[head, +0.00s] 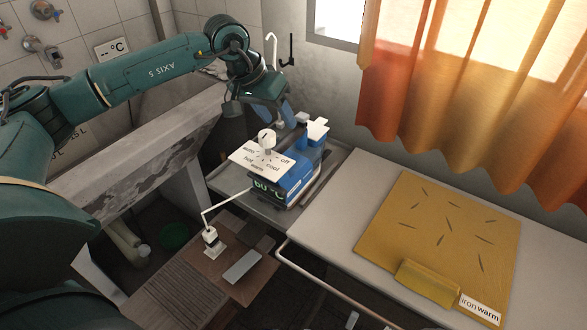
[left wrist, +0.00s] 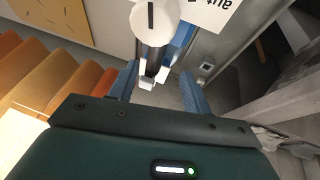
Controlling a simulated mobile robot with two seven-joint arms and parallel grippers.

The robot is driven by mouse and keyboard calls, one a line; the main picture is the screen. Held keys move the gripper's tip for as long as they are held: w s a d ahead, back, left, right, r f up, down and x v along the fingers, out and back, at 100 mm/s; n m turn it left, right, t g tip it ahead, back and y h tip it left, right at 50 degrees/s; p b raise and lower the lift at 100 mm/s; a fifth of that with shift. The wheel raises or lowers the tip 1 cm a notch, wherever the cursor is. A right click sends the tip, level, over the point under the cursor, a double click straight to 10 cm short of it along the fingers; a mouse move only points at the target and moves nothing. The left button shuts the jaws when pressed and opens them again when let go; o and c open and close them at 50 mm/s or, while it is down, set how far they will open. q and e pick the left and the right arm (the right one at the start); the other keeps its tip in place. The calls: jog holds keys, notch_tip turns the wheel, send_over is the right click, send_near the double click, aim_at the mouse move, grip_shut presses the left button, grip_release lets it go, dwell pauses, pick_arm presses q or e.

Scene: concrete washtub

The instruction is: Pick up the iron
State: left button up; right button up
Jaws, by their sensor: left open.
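The blue iron-like appliance (head: 297,184) stands on the grey metal ledge in the head view, with a lit temperature display on its front. A white dial (head: 266,139) and a label card marked auto, off, hot, cool and warm sit above it. The dial also shows in the left wrist view (left wrist: 155,22). My left gripper (head: 283,113) is open just behind the appliance and dial. In the left wrist view its blue fingers are spread, with a white-and-dark part of the appliance showing between them; contact cannot be told. My right gripper is out of view.
A yellow ironing mat (head: 440,235) with a folded edge and an "iron warm" tag (head: 480,309) lies on the white table (head: 345,208) at right. Orange curtains (head: 470,80) hang behind. A concrete washtub (head: 130,165) is at left, and a wooden stand (head: 200,275) below.

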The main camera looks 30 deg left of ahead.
aim_at(292, 132)
pick_arm(q)
jog(key=x, duration=0.6)
jog(key=shift+w+d+f, duration=0.1)
jog(key=shift+w+d, duration=0.05)
jog(key=shift+d, duration=0.25)
grip_shut()
dwell(1.0)
jog(key=shift+w+r, duration=0.15)
jog(key=shift+r, duration=0.15)
